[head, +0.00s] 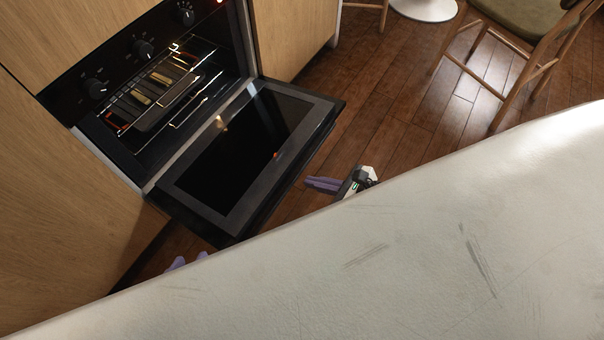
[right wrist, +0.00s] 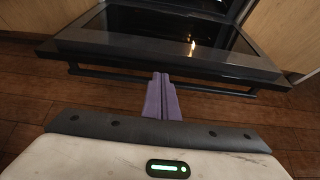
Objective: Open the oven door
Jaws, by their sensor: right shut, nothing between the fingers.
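The oven door (head: 270,170) is folded down and open in the head view, with its dark glass panel facing up. The oven cavity (head: 170,85) behind it is exposed. In the right wrist view the door (right wrist: 80,43) has a dark bar handle (right wrist: 110,74) along its near edge. My right gripper (head: 308,184) is shut and empty, just outside the door's front edge; its purple fingers (right wrist: 161,76) point at the handle. I cannot tell if they touch it. My left gripper (head: 187,262) shows only purple fingertips, set apart, beyond the counter edge; the rest is hidden.
Wooden cabinets (head: 40,190) flank the oven. A lit rack (head: 165,95) sits inside it. A chair (head: 530,40) stands at upper right; the floor (head: 390,110) between is clear.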

